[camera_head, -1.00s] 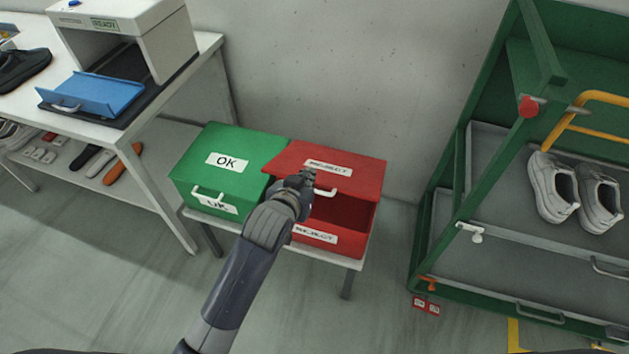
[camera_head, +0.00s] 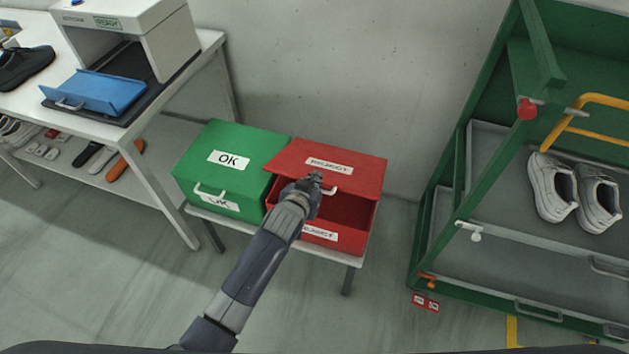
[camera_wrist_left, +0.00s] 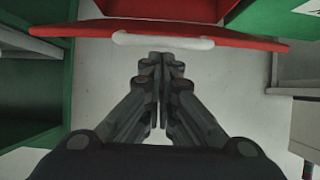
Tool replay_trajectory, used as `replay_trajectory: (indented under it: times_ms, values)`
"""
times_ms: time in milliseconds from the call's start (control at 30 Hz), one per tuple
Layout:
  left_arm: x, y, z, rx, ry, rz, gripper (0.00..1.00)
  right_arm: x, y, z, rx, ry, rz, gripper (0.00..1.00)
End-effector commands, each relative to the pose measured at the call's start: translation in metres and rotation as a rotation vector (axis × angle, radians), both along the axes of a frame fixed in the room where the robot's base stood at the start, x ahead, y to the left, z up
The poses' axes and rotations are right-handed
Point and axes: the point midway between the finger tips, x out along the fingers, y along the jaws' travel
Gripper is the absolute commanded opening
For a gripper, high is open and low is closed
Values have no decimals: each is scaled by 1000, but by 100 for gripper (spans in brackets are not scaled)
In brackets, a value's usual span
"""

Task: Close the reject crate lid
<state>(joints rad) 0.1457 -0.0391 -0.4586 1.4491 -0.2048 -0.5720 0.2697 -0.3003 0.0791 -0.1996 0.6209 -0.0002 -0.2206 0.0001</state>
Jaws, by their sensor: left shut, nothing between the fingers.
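The red reject crate (camera_head: 350,213) stands on a low white table, with a dark gap between its front wall and its lid. Its lid (camera_head: 362,173) is partly open, tilted up at the front, with a REJECT label and a white handle (camera_head: 331,191). My left gripper (camera_head: 316,180) is at the lid's front edge by the handle, shut and empty. In the left wrist view the shut fingers (camera_wrist_left: 162,70) point toward the lid edge and the white handle (camera_wrist_left: 163,41); whether they touch it I cannot tell. My right gripper is not in view.
The green OK crate (camera_head: 217,172) stands closed just left of the reject crate. A white bench (camera_head: 210,45) with a scanner-like box is at the left. A green rack (camera_head: 444,190) with white shoes (camera_head: 556,190) stands at the right. Open floor lies in front.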

Motion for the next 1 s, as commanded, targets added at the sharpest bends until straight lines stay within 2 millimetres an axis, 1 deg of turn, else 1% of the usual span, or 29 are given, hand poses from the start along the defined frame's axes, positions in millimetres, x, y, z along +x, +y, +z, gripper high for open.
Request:
replay_trajectory:
  times_ms: [167, 267, 567, 667, 800, 1000]
  values:
    - [0, 0, 0, 0, 0, 0, 0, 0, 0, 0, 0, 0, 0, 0]
    - [-2, 1, -6, -2, -7, 0, 0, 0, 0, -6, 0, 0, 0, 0]
    - [-19, 6, -45, -32, -90, 1, 0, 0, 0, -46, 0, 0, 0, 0]
    - [-26, 9, -62, -38, -112, 2, 0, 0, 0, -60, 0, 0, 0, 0]
    - [-38, 12, -96, -39, -114, 1, 0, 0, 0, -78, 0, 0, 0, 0]
    - [-48, 16, -140, -39, -117, 2, 0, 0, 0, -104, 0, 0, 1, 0]
